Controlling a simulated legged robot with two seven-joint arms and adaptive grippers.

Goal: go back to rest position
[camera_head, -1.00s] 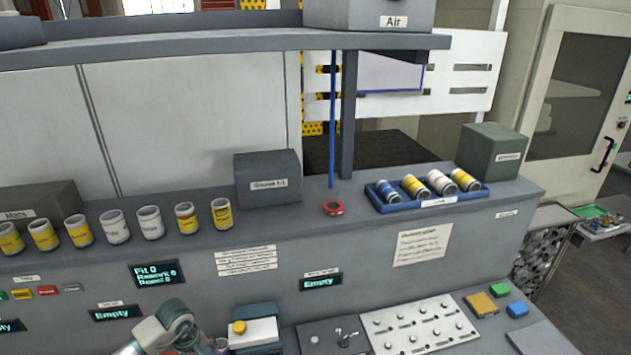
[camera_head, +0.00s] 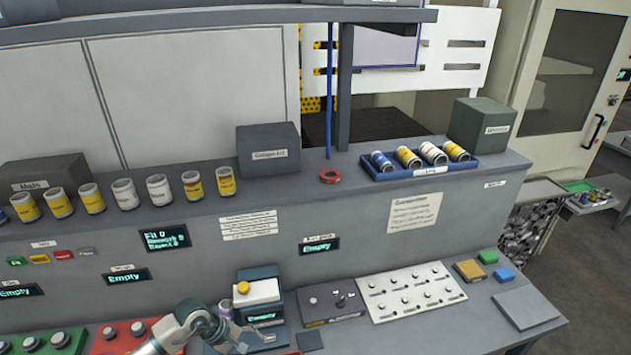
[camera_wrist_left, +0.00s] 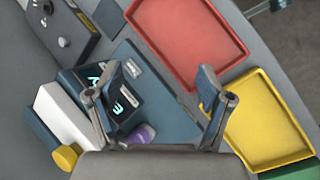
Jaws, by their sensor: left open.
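My left gripper (camera_head: 254,342) is at the bottom of the head view, in front of the small station with a yellow button (camera_head: 243,288) and an "Empty" display (camera_head: 262,317). In the left wrist view its two fingers (camera_wrist_left: 168,82) are spread apart. No object is held between them. My right gripper is in neither view.
A red tray (camera_wrist_left: 185,35) and a yellow tray (camera_wrist_left: 262,110) lie beside the station. Several cans (camera_head: 158,190) line the shelf, and a blue tray (camera_head: 430,172) holds more. A white knob panel (camera_head: 410,292) and red button panel (camera_head: 112,343) flank the station.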

